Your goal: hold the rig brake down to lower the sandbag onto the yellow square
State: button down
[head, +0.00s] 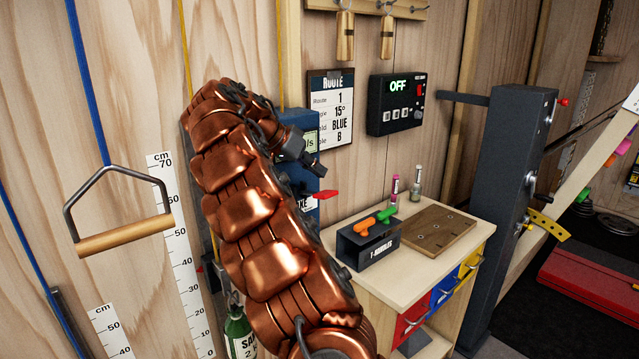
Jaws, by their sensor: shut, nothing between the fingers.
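My copper arm reaches up from the bottom middle, and my gripper (316,166) is shut and empty at its end. It is in front of a blue wall unit (306,212), just above a red lever (322,195) that sticks out to the right and looks like the rig brake. I cannot tell whether the gripper touches the lever.
A wooden pull handle (124,235) hangs on the left, beside a centimetre scale (181,255). Right of the arm stands a bench (464,240) with a black T-handle box (368,244) and a wooden board (431,229). A dark post (511,190) rises beyond it.

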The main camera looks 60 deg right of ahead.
aim_at(328, 192)
jog(key=shift+s+a+f+p, duration=0.1)
jog(key=shift+s+f+p, duration=0.2)
jog(key=shift+f, duration=0.55)
jog(key=shift+s+a+f+p, duration=0.1)
jog(key=shift+s+f+p, duration=0.15)
jog(key=shift+f, duration=0.55)
jog(key=shift+f+b, duration=0.25)
jog(key=shift+b, duration=0.25)
